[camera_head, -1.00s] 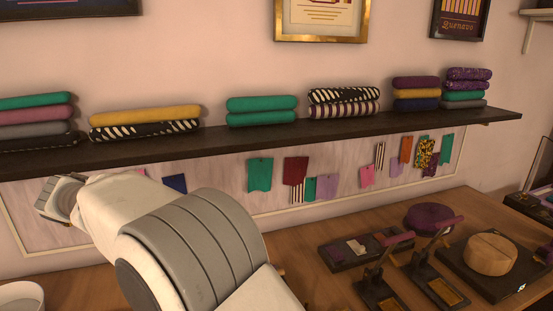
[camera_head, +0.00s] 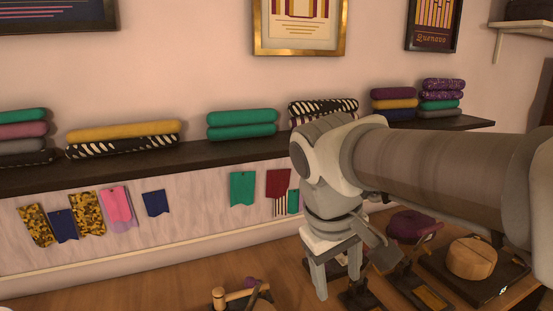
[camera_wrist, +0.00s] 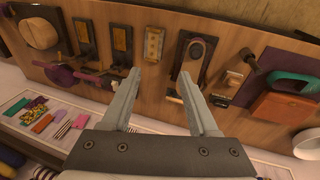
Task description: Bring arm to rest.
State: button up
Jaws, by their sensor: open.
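My gripper (camera_head: 340,270) hangs below my arm at the right of the head view, over the wooden table. In the wrist view my gripper (camera_wrist: 160,95) has its two fingers spread apart with nothing between them. Beyond the fingertips lies the wooden table (camera_wrist: 145,72) with tools on it. I cannot tell the exact height of the fingertips above the table. My arm covers part of the table and of the wall behind it.
A dark shelf (camera_head: 200,154) carries folded cloth stacks, including a green stack (camera_head: 242,124). Cloth swatches hang below. On the table are a purple cushion (camera_head: 412,224), a round wooden block (camera_head: 471,258) on a dark base, and a wooden-handled tool (camera_head: 235,296). A green-handled tool (camera_wrist: 290,82) shows in the wrist view.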

jog(key=s+d+f+m+t+y, duration=0.2)
jog(key=s+d+f+m+t, duration=0.1)
jog(key=s, duration=0.4)
jog(key=shift+s+d+f+m, duration=0.3)
jog(key=shift+d+m, duration=0.6)
jog(key=shift+m, duration=0.1)
dwell(1.0)
